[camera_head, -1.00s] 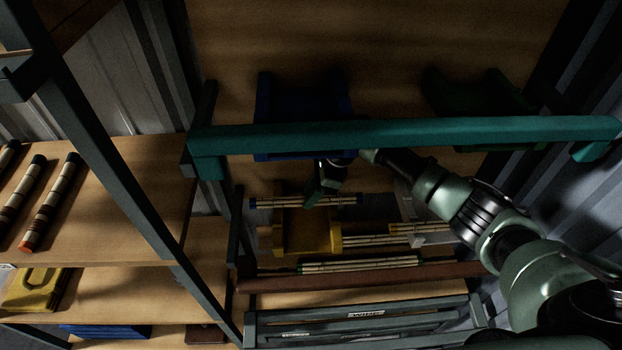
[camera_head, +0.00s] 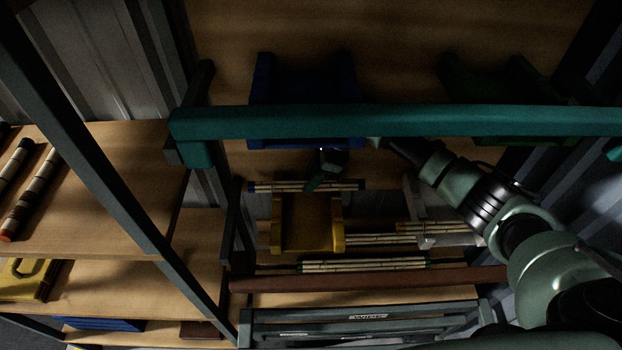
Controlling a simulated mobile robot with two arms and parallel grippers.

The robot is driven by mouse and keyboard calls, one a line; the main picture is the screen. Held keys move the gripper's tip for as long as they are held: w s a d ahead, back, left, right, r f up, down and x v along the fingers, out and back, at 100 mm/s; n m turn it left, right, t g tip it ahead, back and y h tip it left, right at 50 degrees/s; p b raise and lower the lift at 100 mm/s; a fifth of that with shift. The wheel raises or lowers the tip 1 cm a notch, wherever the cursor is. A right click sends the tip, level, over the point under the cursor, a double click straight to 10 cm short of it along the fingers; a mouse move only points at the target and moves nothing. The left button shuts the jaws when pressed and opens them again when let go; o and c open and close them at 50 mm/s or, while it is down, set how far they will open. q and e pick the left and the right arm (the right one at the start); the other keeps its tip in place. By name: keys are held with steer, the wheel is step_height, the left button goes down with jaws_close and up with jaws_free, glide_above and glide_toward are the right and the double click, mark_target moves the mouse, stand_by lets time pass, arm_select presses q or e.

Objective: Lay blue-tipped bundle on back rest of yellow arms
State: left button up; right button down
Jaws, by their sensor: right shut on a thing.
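The blue-tipped bundle (camera_head: 275,187) is a slim bunch of pale sticks with dark blue ends. It lies nearly level across the picture, at the upper edge of the yellow arms (camera_head: 306,240). Its ends stick out past both yellow arms. I cannot tell whether it touches them. My right gripper (camera_head: 314,184) is shut on the bundle near its middle and hides part of it. The right arm comes in from the right, passing below the teal bar. My left gripper is not in view.
A teal bar (camera_head: 400,121) crosses above the gripper. Blue arms (camera_head: 305,130) and dark green arms (camera_head: 500,100) sit behind it. Green-tipped sticks (camera_head: 365,264) lie below right of the yellow arms, near a brown bar (camera_head: 380,279). Shelves with banded rods (camera_head: 30,195) stand left.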

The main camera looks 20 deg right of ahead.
mark_target(355, 182)
steer(key=c, duration=1.1)
jaws_free()
steer(key=shift+s, duration=0.1)
steer(key=shift+d+r, duration=0.1)
steer(key=shift+d+r+b, duration=0.15)
steer(key=shift+r+b, duration=0.15)
steer(key=shift+b, duration=0.3)
steer(key=s+d+b, duration=0.1)
steer(key=d, duration=0.2)
steer(key=s+d+b, duration=0.1)
steer(key=d, duration=0.3)
steer(key=s+d+b, duration=0.1)
steer(key=d, duration=0.2)
steer(key=shift+s+d+r, duration=0.1)
steer(key=shift+d+r, duration=0.05)
steer(key=shift+d, duration=0.2)
steer(key=shift+s+d+r, duration=0.1)
steer(key=shift+s+d, duration=0.05)
steer(key=shift+d, duration=0.3)
